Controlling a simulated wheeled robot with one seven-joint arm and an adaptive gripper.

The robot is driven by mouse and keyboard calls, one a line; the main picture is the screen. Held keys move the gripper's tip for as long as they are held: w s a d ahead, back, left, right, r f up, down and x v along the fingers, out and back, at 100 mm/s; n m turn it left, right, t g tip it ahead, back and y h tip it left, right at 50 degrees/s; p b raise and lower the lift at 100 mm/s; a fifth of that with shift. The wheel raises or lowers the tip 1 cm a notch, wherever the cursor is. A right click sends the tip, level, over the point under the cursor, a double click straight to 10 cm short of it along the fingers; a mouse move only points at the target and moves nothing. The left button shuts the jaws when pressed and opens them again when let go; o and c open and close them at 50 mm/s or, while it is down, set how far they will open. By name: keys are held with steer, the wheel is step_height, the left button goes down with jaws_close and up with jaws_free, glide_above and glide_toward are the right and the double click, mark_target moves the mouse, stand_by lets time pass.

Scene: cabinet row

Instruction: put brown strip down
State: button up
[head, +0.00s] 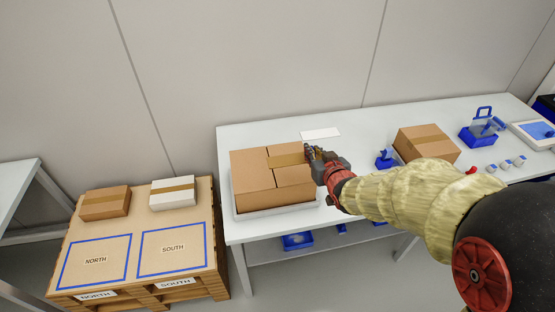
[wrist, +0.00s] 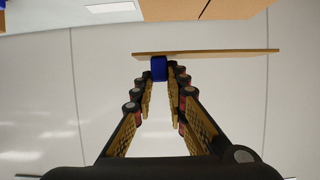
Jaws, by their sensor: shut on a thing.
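My gripper (head: 316,158) is at the right edge of a large brown carton (head: 252,178) on the white table. In the wrist view my gripper (wrist: 160,82) is shut on a small blue block (wrist: 159,69), with the long thin brown strip (wrist: 222,53) lying across it at the fingertips. The strip shows a visible gap from the cardboard (wrist: 215,8) at the top of that view. In the head view a tan strip (head: 286,160) shows over the carton's top; whether it touches the carton, I cannot tell.
The carton sits in a pale tray (head: 278,210). A pallet (head: 135,240) at left holds two boxes and blue-outlined NORTH and SOUTH areas, both empty.

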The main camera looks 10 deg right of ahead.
steer(key=w+a+f+b, duration=0.1)
steer(key=w+f, duration=0.2)
steer(key=w+a+f+b, duration=0.1)
steer(key=w+a+f, duration=0.1)
steer(key=w+f, duration=0.1)
steer(key=w+a+f+b, duration=0.1)
steer(key=w+a+f, duration=0.1)
steer(key=w+f, duration=0.1)
steer(key=shift+w+a, duration=0.1)
steer(key=shift+w, duration=0.7)
steer(key=shift+w+a+f+b, duration=0.15)
steer(key=shift+f+b, duration=0.25)
steer(key=shift+f, duration=0.5)
steer(key=shift+w+d+f+b, duration=0.1)
steer(key=shift+f+b, duration=0.25)
steer(key=shift+f, duration=0.5)
steer(key=shift+f, duration=0.2)
steer(key=o, duration=0.8)
steer(key=shift+r, duration=0.15)
